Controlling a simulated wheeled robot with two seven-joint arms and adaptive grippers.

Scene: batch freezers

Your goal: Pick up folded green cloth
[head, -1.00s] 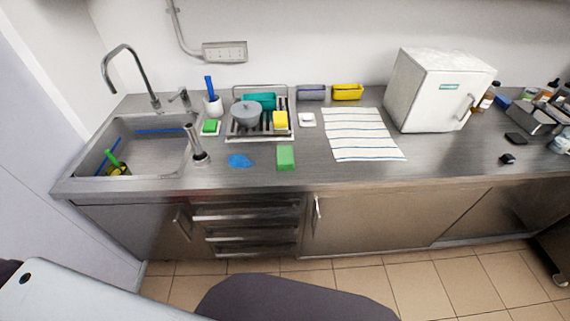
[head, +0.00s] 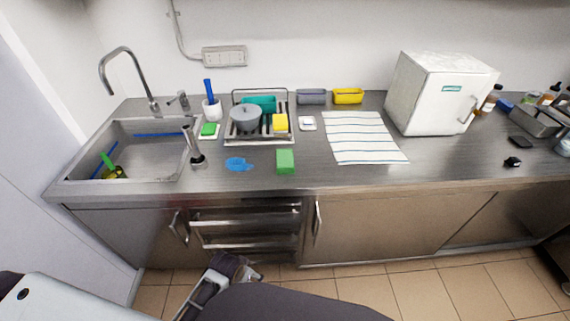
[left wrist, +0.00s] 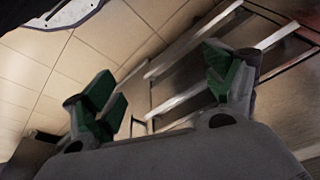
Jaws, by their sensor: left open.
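The folded green cloth (head: 286,161) is a small flat block lying on the steel counter near its front edge, in the middle of the head view. My left gripper (left wrist: 160,82) is open and empty in the left wrist view, with its green-padded fingers wide apart. Behind the fingers are drawer fronts and floor tiles. In the head view, part of it (head: 232,272) shows low in front of the drawers, below the counter and away from the cloth; my own arm hides the rest. My right gripper is not seen.
A blue cloth (head: 239,164) lies just left of the green one. Behind are a dish rack (head: 232,139) with a pot and a striped towel (head: 362,148). A sink (head: 75,184) is at left, a white box-shaped freezer (head: 430,98) at right. The counter edge overhangs the drawers (head: 245,222).

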